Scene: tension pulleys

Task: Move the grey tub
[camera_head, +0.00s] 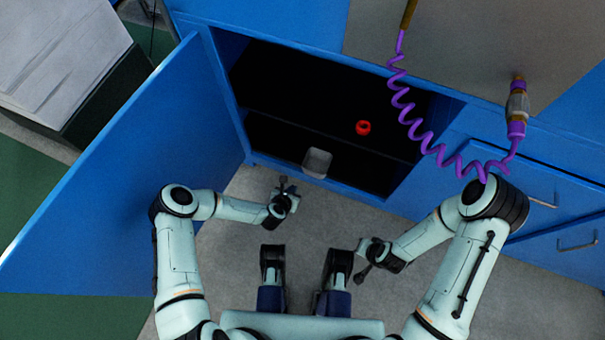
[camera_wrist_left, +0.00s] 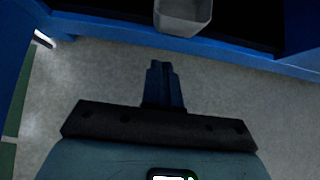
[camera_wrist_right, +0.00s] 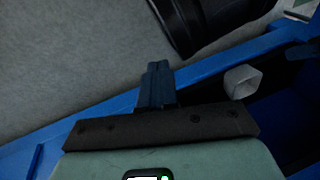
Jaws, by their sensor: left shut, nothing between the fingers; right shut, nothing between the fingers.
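The grey tub (camera_head: 317,162) sits at the front edge of the lower compartment of the open blue cabinet. It also shows at the top of the left wrist view (camera_wrist_left: 183,14) and at the right of the right wrist view (camera_wrist_right: 242,82). My left gripper (camera_head: 285,184) is shut and empty, in front of the cabinet, a little below and left of the tub in the head view. Its closed fingers (camera_wrist_left: 164,80) point toward the tub, apart from it. My right gripper (camera_head: 362,272) is shut and empty, lower and to the right, farther from the tub.
A red ring-shaped part (camera_head: 363,128) lies on the shelf above the tub. The blue cabinet door (camera_head: 130,180) stands open at the left. A purple coiled hose (camera_head: 430,140) hangs before the cabinet's right side. Closed drawers (camera_head: 545,195) are at the right. Grey floor is clear before the opening.

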